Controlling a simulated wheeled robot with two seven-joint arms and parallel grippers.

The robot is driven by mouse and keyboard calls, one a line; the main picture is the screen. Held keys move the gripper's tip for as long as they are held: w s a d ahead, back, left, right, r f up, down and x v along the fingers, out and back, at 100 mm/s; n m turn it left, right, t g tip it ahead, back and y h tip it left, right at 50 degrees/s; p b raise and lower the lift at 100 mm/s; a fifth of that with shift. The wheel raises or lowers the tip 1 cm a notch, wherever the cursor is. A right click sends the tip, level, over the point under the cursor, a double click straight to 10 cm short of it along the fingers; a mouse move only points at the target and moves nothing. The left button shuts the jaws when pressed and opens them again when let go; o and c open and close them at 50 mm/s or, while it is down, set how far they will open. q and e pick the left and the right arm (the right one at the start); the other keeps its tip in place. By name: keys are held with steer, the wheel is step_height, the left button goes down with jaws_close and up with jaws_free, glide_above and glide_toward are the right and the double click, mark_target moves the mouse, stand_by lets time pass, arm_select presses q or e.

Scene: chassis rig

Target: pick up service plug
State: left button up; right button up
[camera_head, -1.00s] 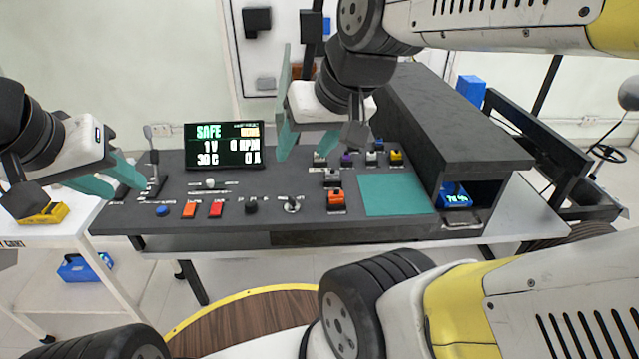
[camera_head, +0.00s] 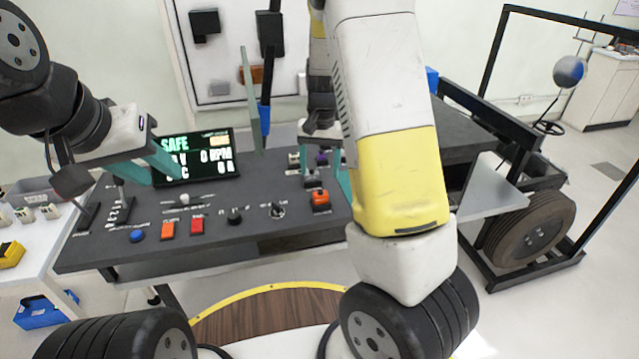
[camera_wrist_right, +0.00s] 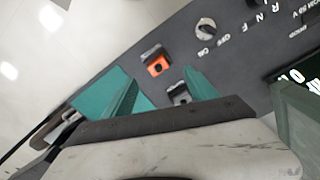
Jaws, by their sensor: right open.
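The plug-like orange block (camera_head: 321,199), the likeliest service plug, sits in a dark socket on the console's right part. It also shows in the right wrist view (camera_wrist_right: 157,66), just beyond the fingertips. My right gripper (camera_head: 295,140) is open with its teal fingers wide apart over the console. In its wrist view the fingers (camera_wrist_right: 162,92) are spread, with a grey connector (camera_wrist_right: 179,94) near the right finger and nothing held. My left gripper (camera_head: 142,165) looks open, near the screen and the levers at the console's left. My right arm hides the console's right end.
The dark console (camera_head: 262,222) carries orange and red switches (camera_head: 197,226), a blue button (camera_head: 138,236) and knobs. A screen (camera_head: 195,157) reading SAFE stands at its back. A white cart stands at the left.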

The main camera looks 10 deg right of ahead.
mark_target(321, 191)
steer(key=shift+w+d+f, duration=0.15)
steer(key=shift+d+f, duration=0.05)
steer(key=shift+f, duration=0.25)
steer(key=shift+w+d+f, duration=0.1)
steer(key=shift+d+f, duration=0.05)
steer(key=shift+f, duration=0.25)
step_height(321, 191, down, 7)
steer(key=shift+a+f, duration=0.15)
steer(key=c, duration=1.4)
